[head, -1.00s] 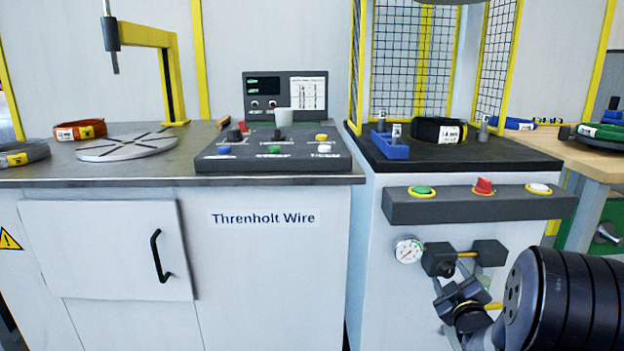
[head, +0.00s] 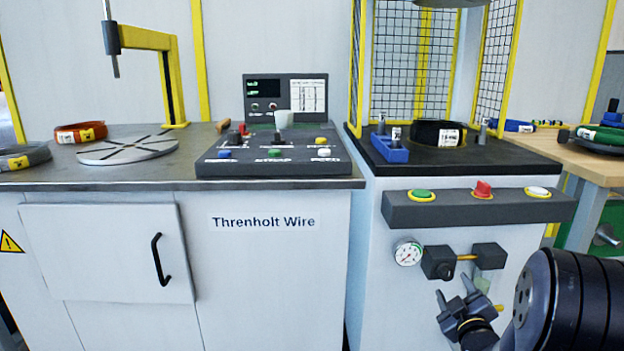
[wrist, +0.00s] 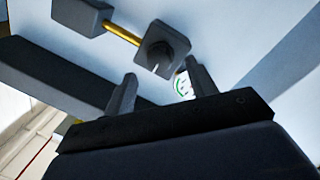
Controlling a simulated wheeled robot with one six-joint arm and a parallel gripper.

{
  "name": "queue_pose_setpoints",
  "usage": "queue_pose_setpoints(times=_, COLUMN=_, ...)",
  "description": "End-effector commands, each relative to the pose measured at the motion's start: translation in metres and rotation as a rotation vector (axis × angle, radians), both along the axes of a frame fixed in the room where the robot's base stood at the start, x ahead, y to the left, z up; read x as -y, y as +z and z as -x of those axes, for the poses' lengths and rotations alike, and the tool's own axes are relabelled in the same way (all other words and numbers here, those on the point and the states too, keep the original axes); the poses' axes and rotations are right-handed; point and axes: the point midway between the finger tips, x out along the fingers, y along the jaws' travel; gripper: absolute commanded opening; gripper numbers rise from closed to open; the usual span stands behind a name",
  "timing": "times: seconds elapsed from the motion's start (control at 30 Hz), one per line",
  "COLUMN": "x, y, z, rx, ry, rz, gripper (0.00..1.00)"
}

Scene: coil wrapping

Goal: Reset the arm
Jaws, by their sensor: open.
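My gripper (head: 457,290) is in the lower right of the head view, in front of the white cabinet face of the caged machine. It is open, with its two fingers apart and nothing between them. In the wrist view the two fingers (wrist: 160,84) point up towards a black valve block (wrist: 162,50) with a yellow rod, and the gap is empty. The same valve block (head: 438,261) stands just above the fingers in the head view, beside a round gauge (head: 408,252). My dark ribbed arm section fills the lower right corner.
Above is a button bar (head: 470,206). A black coil (head: 437,132) and blue block (head: 389,148) lie on the caged machine's top. Left stands a bench with a control panel (head: 273,160), turntable (head: 128,150) and orange coil (head: 80,132). A wooden table (head: 585,160) is right.

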Motion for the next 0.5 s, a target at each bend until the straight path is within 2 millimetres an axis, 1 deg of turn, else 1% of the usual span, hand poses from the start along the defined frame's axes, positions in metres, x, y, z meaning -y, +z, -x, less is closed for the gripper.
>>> queue_pose_setpoints(times=0.03, x=0.000, y=-0.002, z=-0.010, rx=0.003, ry=0.003, rz=0.001, gripper=0.54)
queue_pose_setpoints(times=0.23, x=0.002, y=-0.002, z=-0.044, rx=0.001, ry=0.001, rz=0.000, gripper=0.54)
queue_pose_setpoints(times=0.3, x=0.003, y=0.001, z=-0.040, rx=-0.002, ry=-0.001, rz=-0.060, gripper=0.54)
queue_pose_setpoints(times=0.5, x=0.003, y=0.001, z=-0.040, rx=-0.008, ry=0.000, rz=-0.210, gripper=0.54)
